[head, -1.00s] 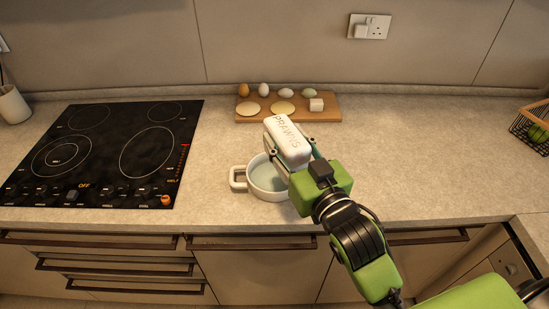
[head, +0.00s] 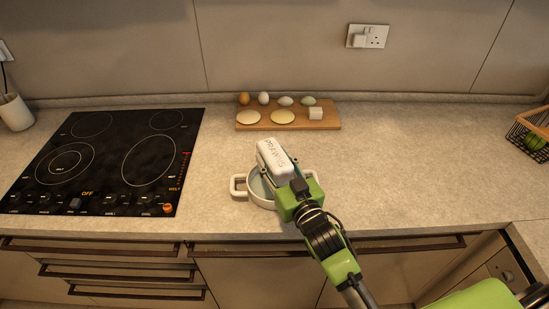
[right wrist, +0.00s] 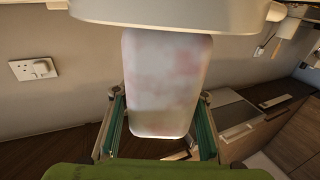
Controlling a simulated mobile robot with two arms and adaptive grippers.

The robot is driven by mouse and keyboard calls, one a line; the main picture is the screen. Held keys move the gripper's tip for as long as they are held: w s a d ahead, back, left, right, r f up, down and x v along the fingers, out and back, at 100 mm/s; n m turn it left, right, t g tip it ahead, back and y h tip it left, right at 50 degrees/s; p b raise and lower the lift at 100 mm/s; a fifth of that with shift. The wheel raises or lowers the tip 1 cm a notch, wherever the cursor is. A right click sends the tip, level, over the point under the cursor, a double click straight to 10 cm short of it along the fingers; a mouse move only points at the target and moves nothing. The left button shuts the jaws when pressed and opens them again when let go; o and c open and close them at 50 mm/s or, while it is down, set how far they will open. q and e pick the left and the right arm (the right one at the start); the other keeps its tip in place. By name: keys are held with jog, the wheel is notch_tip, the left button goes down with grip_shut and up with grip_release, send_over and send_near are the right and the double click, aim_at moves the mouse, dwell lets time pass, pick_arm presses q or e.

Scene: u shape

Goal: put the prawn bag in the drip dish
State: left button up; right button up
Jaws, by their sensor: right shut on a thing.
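The white prawn bag (head: 276,158), with lettering on it, is held between the fingers of my right gripper (head: 282,176). The drip dish (head: 262,198) is a pale round dish with side handles and stands on the counter. The bag and gripper cover its middle and right part. The bag is over the dish, tilted; I cannot tell whether it touches the dish. In the right wrist view the bag (right wrist: 168,80) fills the space between the fingers, with a pale rounded rim at the top. My left gripper is not in view.
Behind stands a wooden board (head: 290,124) with eggs, flat round pieces and a white cube. A black hob (head: 100,160) lies to the left. A wire basket (head: 530,135) is at the far right. The counter between board and basket is clear.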

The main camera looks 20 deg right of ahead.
aim_at(285, 177)
jog(key=shift+f+b, duration=0.35)
jog(key=shift+f, duration=0.2)
jog(key=o, duration=1.5)
jog(key=shift+o, duration=0.2)
jog(key=shift+r, duration=0.1)
jog(key=s, duration=0.4)
jog(key=s+d+b, duration=0.1)
jog(key=s, duration=0.3)
jog(key=s+r+b, duration=0.1)
jog(key=s, duration=0.3)
jog(key=shift+d, duration=0.15)
jog(key=shift+f, duration=0.1)
